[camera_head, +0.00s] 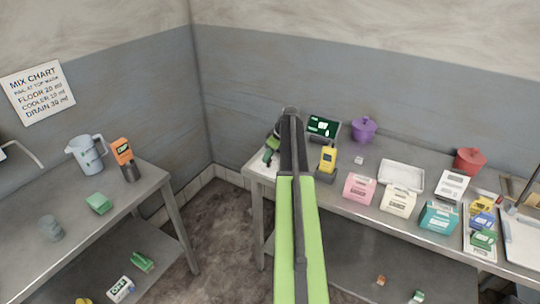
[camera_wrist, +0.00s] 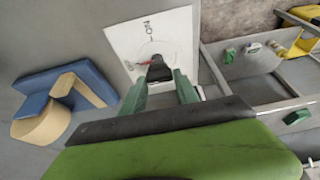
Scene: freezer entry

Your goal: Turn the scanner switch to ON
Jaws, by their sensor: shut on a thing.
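The scanner switch (camera_wrist: 158,70) is a dark knob on a white plate (camera_wrist: 125,35) in the wrist view. The word ON is printed on the plate beyond the knob, and a small red mark shows to the knob's left. My gripper (camera_wrist: 162,78) has its two green fingers on either side of the knob and is shut on it. The fingers hide part of the knob, so its exact angle is unclear. In the head view the white plate (camera_head: 261,166) lies at the left end of the right table, and my arm hides most of the switch.
A yellow handheld device (camera_head: 328,157) and a dark screen with green figures (camera_head: 323,127) stand just right of my arm. Several boxes, including a pink one (camera_head: 360,188), line the right table. A left table (camera_head: 130,202) holds a jug (camera_head: 88,155). Bare floor lies between the tables.

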